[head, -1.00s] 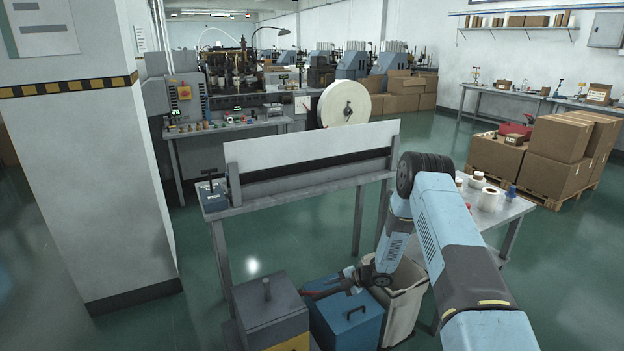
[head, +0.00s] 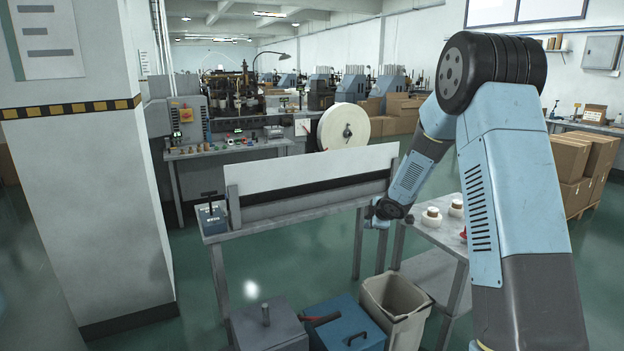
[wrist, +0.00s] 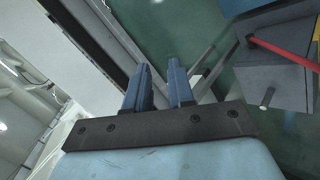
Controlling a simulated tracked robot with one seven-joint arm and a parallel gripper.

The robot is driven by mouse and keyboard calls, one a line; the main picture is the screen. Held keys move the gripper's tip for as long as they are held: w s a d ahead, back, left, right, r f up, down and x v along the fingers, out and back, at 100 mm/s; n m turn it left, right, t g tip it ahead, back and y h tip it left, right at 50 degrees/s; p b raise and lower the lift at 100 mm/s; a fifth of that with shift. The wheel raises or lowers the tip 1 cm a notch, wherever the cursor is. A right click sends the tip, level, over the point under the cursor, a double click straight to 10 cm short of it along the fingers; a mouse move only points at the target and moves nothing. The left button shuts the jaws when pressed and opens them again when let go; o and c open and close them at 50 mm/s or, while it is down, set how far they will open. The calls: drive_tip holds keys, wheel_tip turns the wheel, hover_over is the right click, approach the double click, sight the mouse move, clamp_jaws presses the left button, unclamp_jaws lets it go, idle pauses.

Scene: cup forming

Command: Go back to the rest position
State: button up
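My arm is raised on the right of the head view, bent at its black joint. My gripper's fingers cannot be made out there. In the wrist view my gripper (wrist: 162,82) shows two blue-grey fingers standing apart, with nothing between them. The fingers point toward the edge of the grey bench (wrist: 95,35). In the head view the bench (head: 290,222) carries a long white sheet (head: 310,180) standing upright. My wrist is near the bench's right end, above floor level; I cannot tell whether it is clear of the bench.
A side table (head: 435,238) with white rolls is at the right, partly behind my arm. A white pillar (head: 85,200) stands left. Green floor is open between.

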drive_tip(key=s+d+r+m+h, duration=0.25)
drive_tip(key=s+r+m, duration=0.25)
drive_tip(key=s+r, duration=0.5)
drive_tip(key=s+d+r+m+h, duration=0.2)
drive_tip(key=s+d+r+m, duration=0.25)
drive_tip(key=s+r, duration=0.6)
drive_tip(key=s+a+r+m+g+y, duration=0.1)
drive_tip(key=s+m, duration=0.3)
drive_tip(key=s, duration=1)
drive_tip(key=s+a+r+m+g+y, duration=0.1)
drive_tip(key=s+m, duration=0.3)
drive_tip(key=s, duration=1)
drive_tip(key=shift+s+a+r+g, duration=0.3)
drive_tip(key=shift+a+r+g, duration=0.25)
drive_tip(key=shift+g, duration=0.05)
